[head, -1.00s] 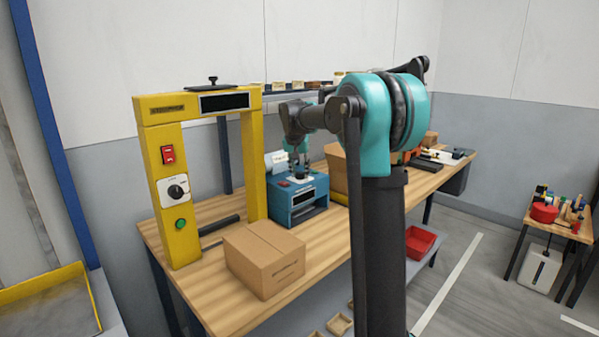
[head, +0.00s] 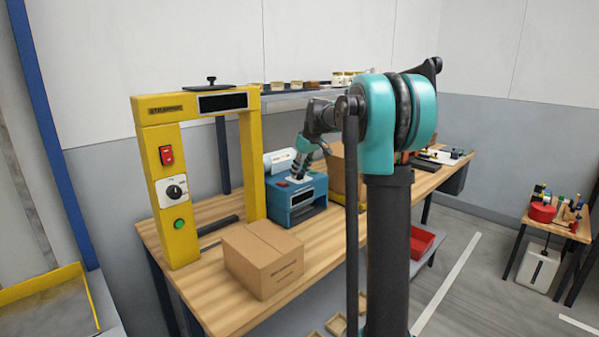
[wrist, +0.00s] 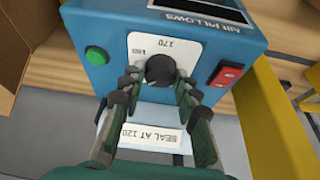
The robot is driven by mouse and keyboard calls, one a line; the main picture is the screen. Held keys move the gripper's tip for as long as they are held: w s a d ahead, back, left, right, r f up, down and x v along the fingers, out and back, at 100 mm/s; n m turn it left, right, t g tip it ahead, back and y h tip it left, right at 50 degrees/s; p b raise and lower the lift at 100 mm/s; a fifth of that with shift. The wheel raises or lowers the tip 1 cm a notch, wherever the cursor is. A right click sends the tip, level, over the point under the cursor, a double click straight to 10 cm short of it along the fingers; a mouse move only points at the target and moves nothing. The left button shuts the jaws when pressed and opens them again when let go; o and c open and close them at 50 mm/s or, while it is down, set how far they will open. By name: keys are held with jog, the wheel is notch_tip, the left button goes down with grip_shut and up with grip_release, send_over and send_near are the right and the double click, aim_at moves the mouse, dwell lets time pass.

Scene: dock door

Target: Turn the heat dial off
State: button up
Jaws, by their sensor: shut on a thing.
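The heat dial (wrist: 160,70) is a black round knob on a white plate with numbers, on the top of the blue air pillow machine (head: 310,209). In the wrist view the machine (wrist: 97,18) shows the plate upside down. My gripper (wrist: 159,84) is shut on the dial, one finger at each side of it. In the head view my gripper (head: 297,170) comes down tilted onto the machine's top and hides the dial. A white label reading "SEAL AT 120" (wrist: 155,135) lies partly between the fingers. The dial's pointer mark cannot be made out.
A red switch (wrist: 225,74) and a green button (wrist: 97,56) flank the dial. A yellow frame (head: 180,235) with its own knob (head: 175,192) stands left. A closed carton (head: 262,262) sits in front, and an open box (head: 345,180) stands behind on the wooden bench (head: 205,290).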

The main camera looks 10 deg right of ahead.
jog(key=n, duration=0.2)
jog(key=n+g+y, duration=0.1)
jog(key=n, duration=0.1)
jog(key=shift+w+d+n, duration=0.15)
jog(key=shift+n, duration=0.15)
jog(key=shift+n+g+y, duration=0.3)
jog(key=shift+n+g, duration=0.25)
jog(key=shift+n, duration=0.75)
jog(key=shift+n+g+y, duration=0.3)
jog(key=shift+n+g, duration=0.25)
jog(key=shift+n, duration=0.75)
jog(key=o, duration=1.2)
jog(key=shift+c, duration=0.2)
jog(key=v, duration=1.2)
jog(key=shift+w, duration=0.15)
